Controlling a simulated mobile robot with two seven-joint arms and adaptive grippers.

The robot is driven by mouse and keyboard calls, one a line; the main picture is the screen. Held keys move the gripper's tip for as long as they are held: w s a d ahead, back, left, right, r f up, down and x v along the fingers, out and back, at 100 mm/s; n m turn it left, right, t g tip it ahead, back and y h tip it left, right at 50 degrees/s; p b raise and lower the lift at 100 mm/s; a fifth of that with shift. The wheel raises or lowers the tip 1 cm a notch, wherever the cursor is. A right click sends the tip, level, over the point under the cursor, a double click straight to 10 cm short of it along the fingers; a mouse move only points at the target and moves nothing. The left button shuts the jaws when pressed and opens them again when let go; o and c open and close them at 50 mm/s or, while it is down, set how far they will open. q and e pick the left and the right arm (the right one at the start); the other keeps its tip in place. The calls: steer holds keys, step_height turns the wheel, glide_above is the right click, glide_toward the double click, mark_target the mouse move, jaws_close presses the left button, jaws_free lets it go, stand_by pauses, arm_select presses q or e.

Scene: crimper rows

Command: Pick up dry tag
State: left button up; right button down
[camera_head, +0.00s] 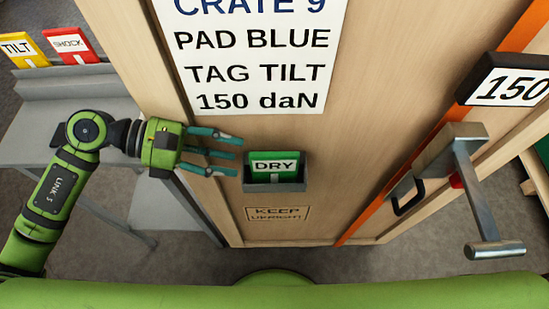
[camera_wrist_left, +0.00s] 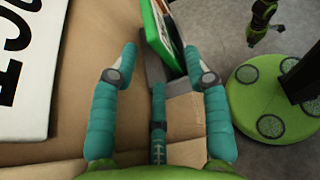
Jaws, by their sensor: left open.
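The green dry tag (camera_head: 273,164), with a white label reading DRY, stands upright in a small grey holder (camera_head: 275,187) on the front of the wooden crate. My left gripper (camera_head: 240,155) is open just left of the tag, its teal fingers pointing toward it and nothing held. In the left wrist view the tag (camera_wrist_left: 158,28) shows edge-on at the top, beyond the fingertips and between the spread fingers (camera_wrist_left: 160,62). I cannot tell whether a fingertip touches it. My right gripper is not in view.
The crate has a large white sign (camera_head: 250,72) reading CRATE 9, PAD BLUE, TAG TILT, 150 daN. Yellow TILT (camera_head: 18,48) and red SHOCK (camera_head: 70,45) tags stand on a grey rack at left. An orange strap (camera_head: 385,180) and metal handle tool (camera_head: 465,190) are at right.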

mark_target(274, 159)
arm_select(q)
steer(key=p+x, duration=0.1)
steer(key=x, duration=0.2)
steer(key=r+p+x, duration=0.1)
steer(key=x, duration=0.1)
steer(key=p+x, duration=0.1)
steer(key=x, duration=0.2)
steer(key=shift+w+d+r+p, duration=0.2)
steer(key=shift+d+p, duration=0.15)
steer(key=shift+d, duration=0.35)
steer(key=shift+d+f, duration=0.1)
steer(key=shift+f, duration=0.05)
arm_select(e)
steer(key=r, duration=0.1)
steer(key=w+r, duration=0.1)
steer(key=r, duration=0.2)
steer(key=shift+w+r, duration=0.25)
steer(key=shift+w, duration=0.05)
arm_select(q)
jaws_close()
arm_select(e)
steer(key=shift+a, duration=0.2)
